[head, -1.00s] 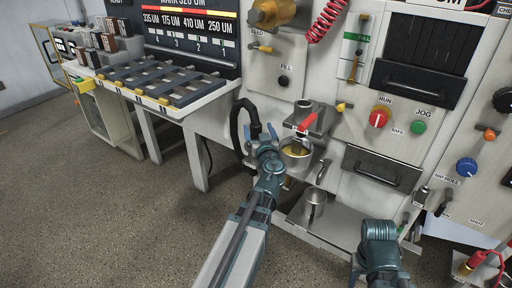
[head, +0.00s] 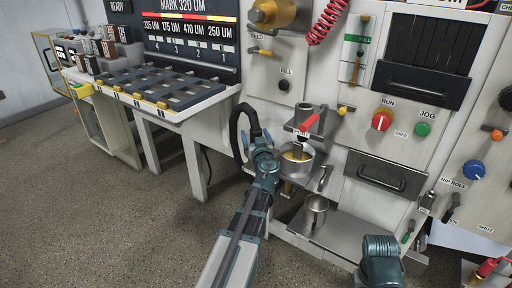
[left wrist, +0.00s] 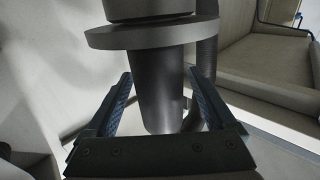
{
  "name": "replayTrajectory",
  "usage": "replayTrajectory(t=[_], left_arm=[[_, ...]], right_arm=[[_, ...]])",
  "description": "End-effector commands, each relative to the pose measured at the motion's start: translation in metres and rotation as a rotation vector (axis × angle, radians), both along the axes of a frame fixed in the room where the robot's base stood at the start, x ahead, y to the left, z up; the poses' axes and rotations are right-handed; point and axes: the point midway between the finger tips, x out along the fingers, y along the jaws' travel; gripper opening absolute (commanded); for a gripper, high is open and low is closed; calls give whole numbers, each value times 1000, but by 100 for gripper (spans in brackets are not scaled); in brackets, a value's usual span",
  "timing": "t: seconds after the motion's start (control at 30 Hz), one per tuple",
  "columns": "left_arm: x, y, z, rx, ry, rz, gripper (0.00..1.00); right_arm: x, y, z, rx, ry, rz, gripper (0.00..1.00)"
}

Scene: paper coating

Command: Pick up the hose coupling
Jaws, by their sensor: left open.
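The black hose (head: 236,120) arches out of the machine front and its end hangs down at my left gripper (head: 257,140). In the left wrist view the hose coupling (left wrist: 157,88), a dark grey cylinder under a wide round flange, stands between the two fingers of the left gripper (left wrist: 160,95). The fingers are open, one on each side, with gaps showing between them and the cylinder. In the head view the coupling is mostly hidden by my gripper. Of my right arm only a teal link shows at the bottom right; its fingers are not visible.
A metal pot (head: 296,160) stands on a bracket just right of the left gripper, below a red-handled tool (head: 310,123). A metal cup (head: 317,208) stands on a lower shelf (head: 345,232). A slatted table (head: 165,85) is at left. The floor in front is clear.

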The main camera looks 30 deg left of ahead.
Motion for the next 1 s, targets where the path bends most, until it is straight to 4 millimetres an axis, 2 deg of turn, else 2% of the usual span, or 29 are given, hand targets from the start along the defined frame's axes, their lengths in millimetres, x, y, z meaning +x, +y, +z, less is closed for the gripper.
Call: replayTrajectory(t=[0.07,0.27,0.37,0.77,0.8,1.0], left_arm=[[8,6,0,0,0,1,89],[7,6,0,0,0,0,89],[7,6,0,0,0,0,74],[6,6,0,0,0,0,2],[6,6,0,0,0,0,0],[6,6,0,0,0,0,0]], right_arm=[[0,0,0,0,0,0,50],[0,0,0,0,0,0,50],[0,0,0,0,0,0,50],[0,0,0,0,0,0,50],[0,0,0,0,0,0,50],[0,0,0,0,0,0,50]])
